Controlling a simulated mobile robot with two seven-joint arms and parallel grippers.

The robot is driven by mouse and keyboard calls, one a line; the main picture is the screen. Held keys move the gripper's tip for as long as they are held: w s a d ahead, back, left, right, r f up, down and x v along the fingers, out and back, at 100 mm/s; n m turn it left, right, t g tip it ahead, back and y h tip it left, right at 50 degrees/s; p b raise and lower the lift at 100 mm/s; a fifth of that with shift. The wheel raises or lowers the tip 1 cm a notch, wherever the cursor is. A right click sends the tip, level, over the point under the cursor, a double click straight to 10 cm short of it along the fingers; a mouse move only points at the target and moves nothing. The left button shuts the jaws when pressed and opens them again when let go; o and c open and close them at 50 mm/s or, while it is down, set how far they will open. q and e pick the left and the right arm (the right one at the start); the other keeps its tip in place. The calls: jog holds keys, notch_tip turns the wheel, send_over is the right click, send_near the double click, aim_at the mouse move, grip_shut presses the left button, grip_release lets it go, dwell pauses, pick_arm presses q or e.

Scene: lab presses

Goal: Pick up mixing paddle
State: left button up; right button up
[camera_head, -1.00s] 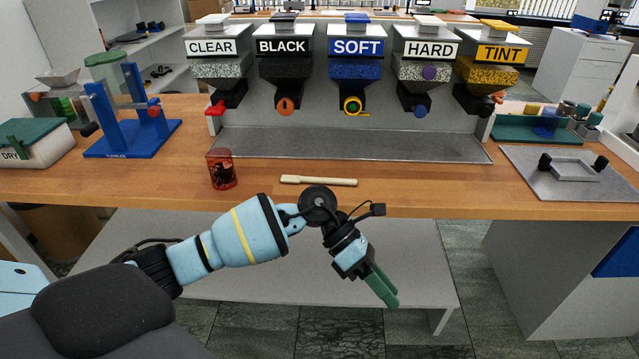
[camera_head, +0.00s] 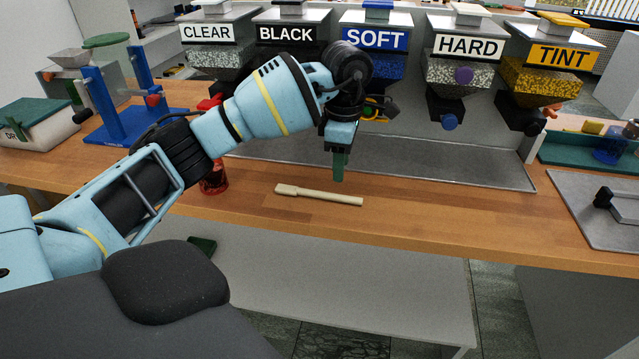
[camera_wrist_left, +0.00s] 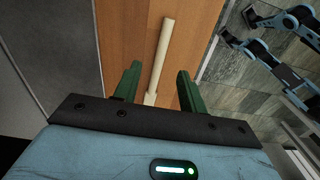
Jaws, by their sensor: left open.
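The mixing paddle (camera_head: 318,195) is a pale wooden stick with a wider, flat left end. It lies flat on the wooden bench near its front edge. My left gripper (camera_head: 338,168) points down above and slightly behind the paddle, apart from it in the head view. In the left wrist view, the green fingers of the left gripper (camera_wrist_left: 157,82) are spread with nothing held. The paddle (camera_wrist_left: 161,60) shows beyond and between them, running lengthwise away from the gripper. The wrist body hides what lies nearest it. My right gripper is not identifiable in the head view.
A red cup (camera_head: 214,180) stands left of the paddle, partly hidden by my left arm. Dispensers labelled CLEAR, BLACK, SOFT, HARD and TINT hang behind a grey tray (camera_head: 430,170). A blue stand (camera_head: 110,118) is at left.

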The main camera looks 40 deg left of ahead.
aim_at(344, 196)
pick_arm(q)
jog(key=shift+w+d+f, duration=0.1)
jog(key=shift+d+f, duration=0.05)
jog(key=shift+f, duration=1.1)
jog(key=shift+s+d+f, duration=0.1)
jog(key=shift+d+f, duration=0.1)
jog(key=shift+f, duration=1.05)
jog(key=shift+w+d+f, duration=0.1)
jog(key=shift+d+f, duration=0.05)
jog(key=shift+f, duration=1.1)
jog(key=shift+c, duration=0.3)
grip_shut()
jog(key=shift+r, duration=0.9)
jog(key=shift+s+d+r, duration=0.15)
jog(key=shift+r, duration=0.3)
jog(key=shift+s+d+r, duration=0.15)
jog(key=shift+r, duration=0.3)
jog(key=s+d+r, duration=0.1)
jog(key=s+d, duration=0.9)
jog(key=s, duration=0.1)
jog(key=shift+d+r, duration=0.2)
